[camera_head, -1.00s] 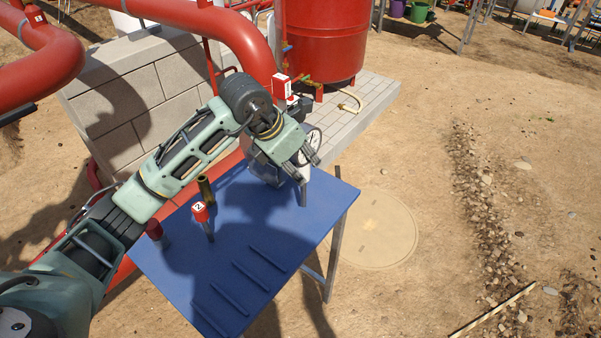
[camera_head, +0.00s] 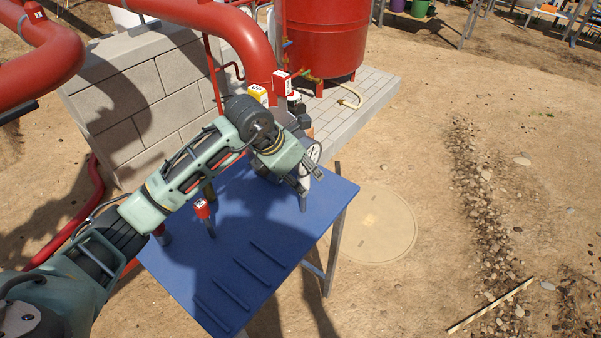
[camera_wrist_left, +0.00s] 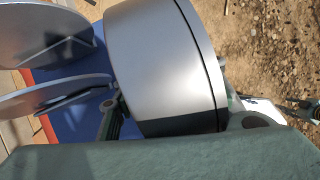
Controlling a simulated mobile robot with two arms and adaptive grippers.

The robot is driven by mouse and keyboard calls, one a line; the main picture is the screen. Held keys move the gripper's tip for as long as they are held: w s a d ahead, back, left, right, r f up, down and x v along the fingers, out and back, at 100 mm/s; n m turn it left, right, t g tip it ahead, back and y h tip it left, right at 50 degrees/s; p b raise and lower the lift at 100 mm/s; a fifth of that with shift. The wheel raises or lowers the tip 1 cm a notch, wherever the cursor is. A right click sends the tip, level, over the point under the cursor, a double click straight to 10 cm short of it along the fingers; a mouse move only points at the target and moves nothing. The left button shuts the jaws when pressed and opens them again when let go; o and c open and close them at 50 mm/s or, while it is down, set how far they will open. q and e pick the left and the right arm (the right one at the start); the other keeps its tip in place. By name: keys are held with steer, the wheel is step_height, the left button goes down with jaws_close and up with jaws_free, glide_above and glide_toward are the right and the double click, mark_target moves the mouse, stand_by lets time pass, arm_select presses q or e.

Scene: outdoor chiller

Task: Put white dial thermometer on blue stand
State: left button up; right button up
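The white dial thermometer (camera_head: 314,152) has a round pale face and a grey body. My left gripper (camera_head: 311,182) is at it, over the far right part of the blue stand (camera_head: 285,222), a blue table top. The gripper seems closed on the thermometer, though the contact is partly hidden. A grey stem (camera_head: 303,203) shows below the fingers; I cannot tell whether it touches the table. My right gripper is not in view.
A red-topped piece with a label (camera_head: 202,209) stands on the table, left of the gripper. Several thin blue bars (camera_head: 268,253) lie at the table's front. A red tank (camera_head: 325,40) and block wall (camera_head: 145,100) stand behind. Two pale discs (camera_wrist_left: 45,30) are beside the case.

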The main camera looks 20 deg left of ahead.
arm_select(q)
steer(key=shift+r, duration=0.15)
steer(key=shift+a+r, duration=0.1)
steer(key=shift+r, duration=0.15)
steer(key=b+v, duration=0.1)
steer(key=v, duration=1)
steer(key=shift+s+b, duration=0.2)
steer(key=shift+b, duration=0.2)
steer(key=shift+r, duration=0.1)
